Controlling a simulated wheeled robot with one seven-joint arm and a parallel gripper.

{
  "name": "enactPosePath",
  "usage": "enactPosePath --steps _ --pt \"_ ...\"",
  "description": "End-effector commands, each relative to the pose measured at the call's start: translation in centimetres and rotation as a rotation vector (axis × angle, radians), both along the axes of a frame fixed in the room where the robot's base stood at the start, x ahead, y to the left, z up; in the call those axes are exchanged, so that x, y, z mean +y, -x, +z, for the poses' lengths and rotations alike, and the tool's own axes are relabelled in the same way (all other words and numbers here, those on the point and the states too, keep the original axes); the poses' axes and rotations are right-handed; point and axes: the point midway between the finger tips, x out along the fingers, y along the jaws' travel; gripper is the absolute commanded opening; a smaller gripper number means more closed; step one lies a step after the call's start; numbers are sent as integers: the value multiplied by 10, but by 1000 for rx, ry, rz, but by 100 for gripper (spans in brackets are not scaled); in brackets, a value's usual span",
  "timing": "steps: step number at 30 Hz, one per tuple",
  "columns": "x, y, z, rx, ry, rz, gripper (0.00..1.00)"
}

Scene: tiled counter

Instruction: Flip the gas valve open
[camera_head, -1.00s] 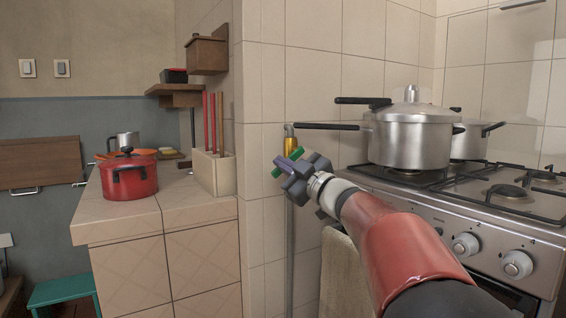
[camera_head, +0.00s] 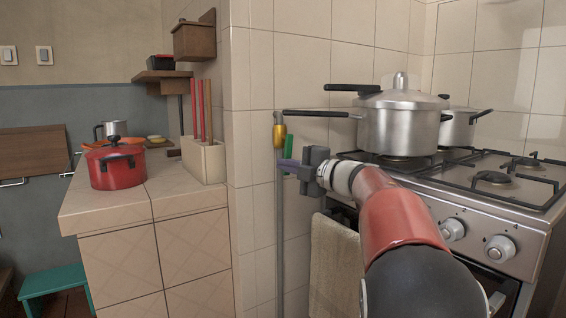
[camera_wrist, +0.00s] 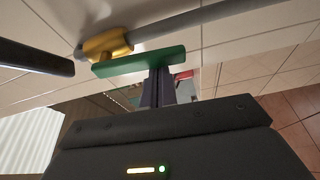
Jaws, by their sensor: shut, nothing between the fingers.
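The gas valve has a yellow body (camera_head: 279,135) on a vertical grey pipe (camera_head: 280,240) at the tiled wall corner. Its green lever (camera_head: 288,187) hangs below the yellow body, close to upright beside the pipe. In the wrist view, the green lever (camera_wrist: 138,62) runs nearly in line with the pipe, next to the yellow body (camera_wrist: 105,44).
A steel pot (camera_head: 400,125) stands on the stove (camera_head: 500,200) at right, its long black handle reaching left above my gripper. A towel (camera_head: 335,265) hangs below my arm. A red pot (camera_head: 117,168) sits on the left counter. The space left of the pipe is free.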

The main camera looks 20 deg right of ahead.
Motion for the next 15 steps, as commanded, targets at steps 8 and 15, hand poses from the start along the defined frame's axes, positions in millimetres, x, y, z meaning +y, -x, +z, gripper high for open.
enactPosePath --steps 8,15 --pt "-6 -2 -2 3 -8 0 0" --pt "-7 -2 -2 3 -9 -1 0"
